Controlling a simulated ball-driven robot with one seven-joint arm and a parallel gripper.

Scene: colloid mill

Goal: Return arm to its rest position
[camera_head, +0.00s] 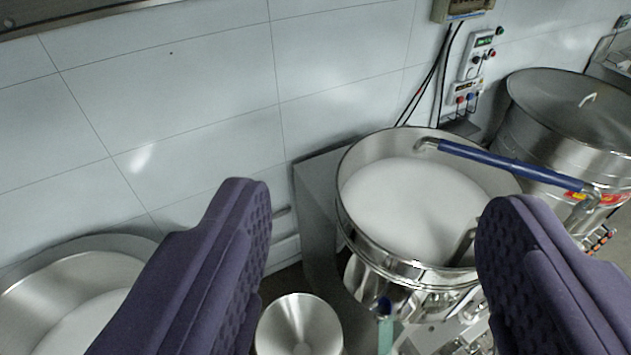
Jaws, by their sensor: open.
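My gripper (365,225) shows its two purple, textured fingers at the lower left and lower right of the view. The fingers are wide apart and nothing is between them. Beyond them stands a steel hopper (352,207) holding white material (412,205). The right finger overlaps the hopper's right edge in the picture. The rest of my arm is not in view.
A blue-handled bar (510,163) crosses the hopper's rim. A lidded steel drum (570,105) stands at right, and a steel vessel (75,275) at lower left. A small steel cone (298,325) is at bottom. Control boxes (477,60) hang on the tiled wall (180,110).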

